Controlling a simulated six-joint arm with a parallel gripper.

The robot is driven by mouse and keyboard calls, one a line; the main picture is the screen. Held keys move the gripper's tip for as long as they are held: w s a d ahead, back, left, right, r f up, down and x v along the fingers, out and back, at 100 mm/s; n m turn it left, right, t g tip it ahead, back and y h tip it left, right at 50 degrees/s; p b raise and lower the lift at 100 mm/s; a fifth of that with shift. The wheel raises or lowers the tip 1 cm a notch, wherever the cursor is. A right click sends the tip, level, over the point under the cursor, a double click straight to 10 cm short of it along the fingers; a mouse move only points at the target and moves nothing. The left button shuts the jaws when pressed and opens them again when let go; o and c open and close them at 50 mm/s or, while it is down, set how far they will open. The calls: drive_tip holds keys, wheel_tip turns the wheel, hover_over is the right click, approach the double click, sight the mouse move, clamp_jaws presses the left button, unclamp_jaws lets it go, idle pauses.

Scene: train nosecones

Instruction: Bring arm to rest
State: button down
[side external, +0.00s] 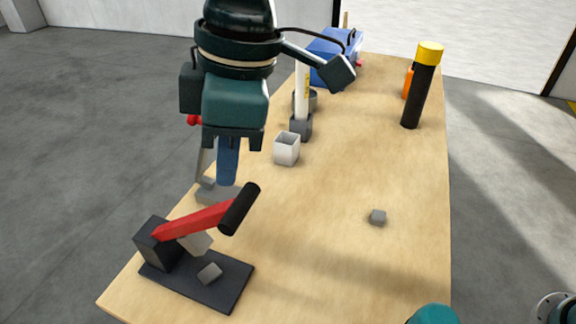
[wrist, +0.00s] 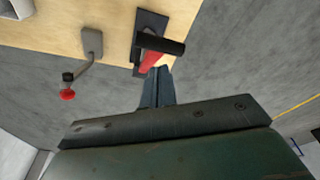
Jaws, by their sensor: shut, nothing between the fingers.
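My gripper (side external: 227,182) hangs from the dark green wrist above the left edge of the wooden table (side external: 335,200). Its blue-grey fingers point down and are shut with nothing between them. In the wrist view the closed fingers (wrist: 157,75) show in front of the press. The press with a red lever (side external: 195,219) and black handle stands on a dark base plate at the table's near left corner. In the side view the fingertips appear just behind the lever; I cannot tell the exact gap.
A small grey block (side external: 378,217) lies on the open right part of the table. A white open box (side external: 287,149), a white tube (side external: 302,90) in a grey holder, a black cylinder with a yellow cap (side external: 422,90) and a blue box (side external: 336,55) stand farther back.

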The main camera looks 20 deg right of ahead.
drive_tip(key=s+d+r+m+t, duration=0.1)
drive_tip(key=d+r+m, duration=0.25)
drive_tip(key=d, duration=0.95)
drive_tip(key=d+r+m+t, duration=0.2)
drive_tip(key=d+m, duration=0.2)
drive_tip(key=d, duration=0.9)
drive_tip(key=s+d+f+m+t+h, duration=0.1)
drive_tip(key=s+d+f+m, duration=0.2)
drive_tip(key=s+d, duration=0.4)
drive_tip(key=s+d+f+m+t+h, duration=0.1)
drive_tip(key=s+d+f+m, duration=0.3)
drive_tip(key=d, duration=0.6)
drive_tip(key=s+f, duration=0.2)
drive_tip(key=s, duration=0.1)
drive_tip(key=shift+s, duration=0.3)
